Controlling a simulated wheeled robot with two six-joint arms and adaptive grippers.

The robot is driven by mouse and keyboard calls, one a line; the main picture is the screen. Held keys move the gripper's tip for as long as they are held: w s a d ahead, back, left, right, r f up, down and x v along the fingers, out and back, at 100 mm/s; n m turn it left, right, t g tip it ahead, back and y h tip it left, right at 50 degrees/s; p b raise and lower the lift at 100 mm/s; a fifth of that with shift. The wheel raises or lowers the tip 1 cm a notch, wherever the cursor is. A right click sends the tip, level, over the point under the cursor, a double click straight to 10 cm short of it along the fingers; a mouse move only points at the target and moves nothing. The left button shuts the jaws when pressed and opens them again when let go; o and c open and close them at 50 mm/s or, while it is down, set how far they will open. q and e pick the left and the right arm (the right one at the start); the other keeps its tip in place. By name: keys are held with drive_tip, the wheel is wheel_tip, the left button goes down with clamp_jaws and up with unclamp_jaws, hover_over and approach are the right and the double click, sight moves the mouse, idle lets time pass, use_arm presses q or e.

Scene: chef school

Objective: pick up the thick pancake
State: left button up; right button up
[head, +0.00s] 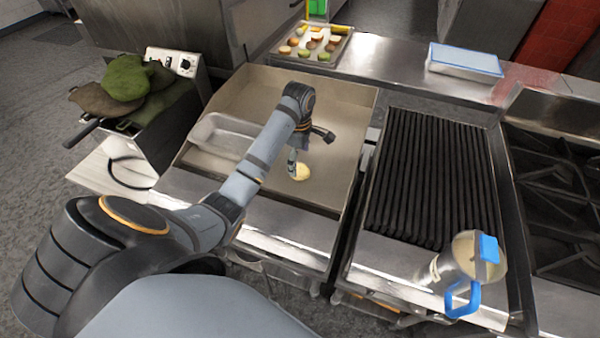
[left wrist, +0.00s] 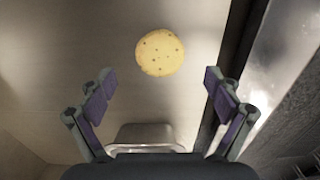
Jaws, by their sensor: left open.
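The thick pancake (head: 302,174) is a pale yellow round with small dark specks. It lies flat on the griddle (head: 335,130). In the left wrist view the whole pancake (left wrist: 160,53) shows beyond my fingertips, a little above the middle. My left gripper (head: 293,163) hangs over the griddle beside the pancake and covers part of it in the head view. In the left wrist view my left gripper (left wrist: 158,92) has its fingers spread wide with nothing between them. My right gripper is in neither view.
A metal pan (head: 222,137) sits on the griddle's left; it also shows in the wrist view (left wrist: 140,136). A ribbed grill (head: 430,175) is to the right. A blue-handled pitcher (head: 448,265) stands at its front. Green mitts (head: 125,78) lie at left, a food tray (head: 312,47) behind.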

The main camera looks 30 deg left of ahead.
sight(299, 169)
use_arm(q)
drive_tip(key=shift+s+d+f+p, duration=0.1)
drive_tip(key=shift+f+p, duration=0.5)
drive_tip(key=shift+f, duration=0.15)
wheel_tip(299, 169, down, 2)
drive_tip(key=shift+f, duration=0.35)
drive_tip(key=c, duration=1.3)
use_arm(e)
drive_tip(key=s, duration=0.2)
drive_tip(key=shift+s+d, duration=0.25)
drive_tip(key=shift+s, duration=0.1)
